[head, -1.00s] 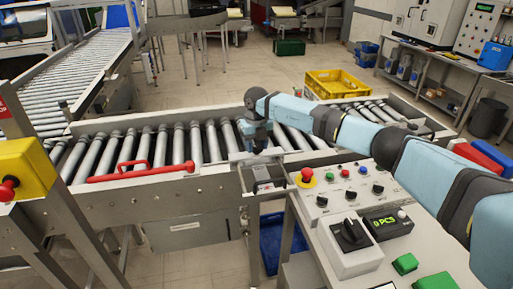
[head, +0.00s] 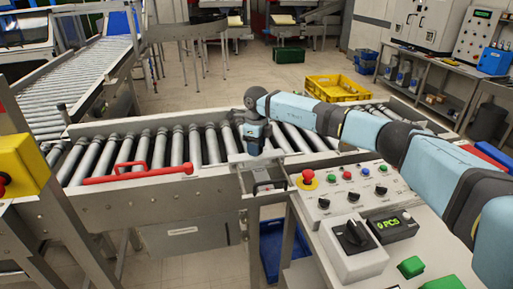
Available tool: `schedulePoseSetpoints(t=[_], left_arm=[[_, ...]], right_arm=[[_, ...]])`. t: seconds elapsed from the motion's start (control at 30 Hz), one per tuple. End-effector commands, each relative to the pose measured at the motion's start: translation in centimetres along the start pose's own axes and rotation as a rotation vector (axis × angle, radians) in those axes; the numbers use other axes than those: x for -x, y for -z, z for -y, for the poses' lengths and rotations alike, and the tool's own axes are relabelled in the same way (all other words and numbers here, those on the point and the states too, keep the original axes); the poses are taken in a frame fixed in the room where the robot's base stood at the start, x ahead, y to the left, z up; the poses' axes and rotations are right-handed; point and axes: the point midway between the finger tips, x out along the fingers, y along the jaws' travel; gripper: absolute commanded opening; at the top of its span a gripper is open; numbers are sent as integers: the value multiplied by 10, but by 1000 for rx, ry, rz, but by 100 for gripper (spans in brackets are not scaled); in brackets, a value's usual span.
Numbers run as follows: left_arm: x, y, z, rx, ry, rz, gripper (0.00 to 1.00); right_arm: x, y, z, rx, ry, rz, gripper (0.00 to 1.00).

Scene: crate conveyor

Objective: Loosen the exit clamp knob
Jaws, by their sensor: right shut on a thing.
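My right gripper (head: 257,156) points down at the near rail of the roller conveyor (head: 178,192), beside the control panel. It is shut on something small. That thing is hidden by the gripper; its place at the clamp fits the exit clamp knob, but I cannot see the knob itself. The clamp's metal bracket (head: 262,188) shows just below the gripper on the conveyor's side. My left gripper is not in view.
The control panel (head: 330,213) with buttons, switches and a lit counter stands close on the right. A red handle bar (head: 140,178) lies along the near rail at left. A yellow crate (head: 337,88) lies behind the conveyor, and a blue bin (head: 270,250) below.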

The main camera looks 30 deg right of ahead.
Motion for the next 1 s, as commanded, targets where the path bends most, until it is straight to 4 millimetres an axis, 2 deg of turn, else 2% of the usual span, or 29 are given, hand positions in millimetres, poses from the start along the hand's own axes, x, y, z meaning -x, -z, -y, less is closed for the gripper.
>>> schedulePoseSetpoints(t=[0.67, 0.7, 0.77, 0.8, 1.0], left_arm=[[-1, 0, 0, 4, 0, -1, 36], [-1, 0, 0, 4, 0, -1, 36], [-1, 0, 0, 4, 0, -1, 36], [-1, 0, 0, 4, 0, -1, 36], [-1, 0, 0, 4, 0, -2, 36]], right_arm=[[1, 0, 0, 56, 1, 2, 20], [1, 0, 0, 56, 1, 2, 53], [1, 0, 0, 56, 1, 2, 67], [1, 0, 0, 56, 1, 1, 69], [0, 0, 0, 56, 0, 1, 69]])
